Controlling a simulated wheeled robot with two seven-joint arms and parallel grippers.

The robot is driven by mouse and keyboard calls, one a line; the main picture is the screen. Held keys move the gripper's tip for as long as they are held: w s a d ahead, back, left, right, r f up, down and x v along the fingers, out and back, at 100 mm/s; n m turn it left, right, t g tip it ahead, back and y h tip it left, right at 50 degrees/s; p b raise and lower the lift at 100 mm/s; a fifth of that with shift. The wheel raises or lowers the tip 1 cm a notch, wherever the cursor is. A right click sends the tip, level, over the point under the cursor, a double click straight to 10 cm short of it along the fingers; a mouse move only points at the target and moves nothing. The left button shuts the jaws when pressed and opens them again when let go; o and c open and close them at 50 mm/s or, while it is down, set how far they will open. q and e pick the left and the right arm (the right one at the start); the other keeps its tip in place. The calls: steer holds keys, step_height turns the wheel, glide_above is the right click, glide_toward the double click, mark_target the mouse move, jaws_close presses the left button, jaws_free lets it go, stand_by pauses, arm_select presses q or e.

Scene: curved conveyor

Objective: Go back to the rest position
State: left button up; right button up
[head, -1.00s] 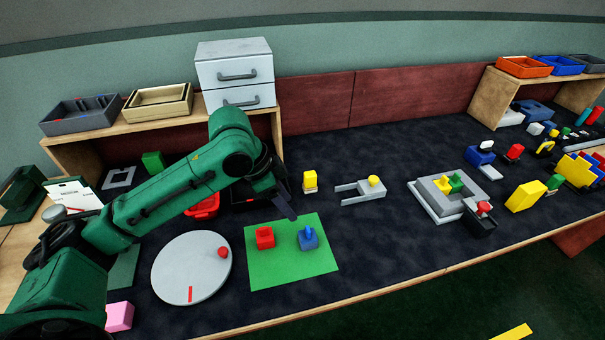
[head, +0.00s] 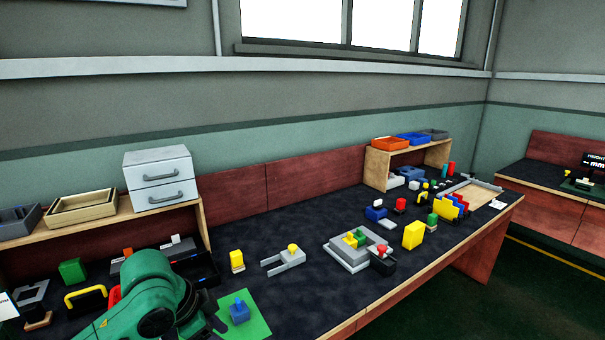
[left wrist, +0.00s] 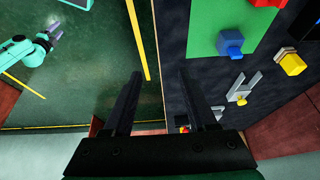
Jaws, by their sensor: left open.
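My left arm, green, comes in at the bottom of the head view. Its gripper (head: 212,322) is partly cut off there, near the left side of the green mat (head: 257,325). In the left wrist view my left gripper (left wrist: 160,95) has its two dark fingers wide apart with nothing between them. It hangs over the front edge of the table, with floor to one side. A teal arm with a small gripper (left wrist: 55,32), seemingly my right one, shows over the floor at top left of that view; its jaws are too small to read.
A blue block (head: 239,312) stands on the mat, with a yellow block (head: 237,261) and a grey forked fixture (head: 284,261) beyond. A grey stepped fixture (head: 345,254) sits mid-table. A white drawer unit (head: 160,180) stands on the left shelf. Floor beyond the front edge looks clear.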

arm_select(q)
steer(key=s+d+f+n+t, duration=0.1)
steer(key=s+d+f+n, duration=0.2)
steer(key=f, duration=0.6)
steer(key=s+a+f+n+y, duration=0.4)
steer(key=s+a+f+n, duration=0.25)
steer(key=s+a, duration=0.4)
steer(key=s+f+g, duration=0.1)
steer(key=s+f, duration=0.1)
steer(key=f, duration=1)
steer(key=s+f+g, duration=0.1)
steer(key=s+f, duration=0.1)
steer(key=f, duration=1)
steer(key=s+a+f, duration=0.3)
steer(key=s+f, duration=0.9)
steer(key=s, duration=0.3)
steer(key=shift+s+a+f+g, duration=0.2)
steer(key=shift+f+g, duration=0.1)
steer(key=shift+g, duration=0.1)
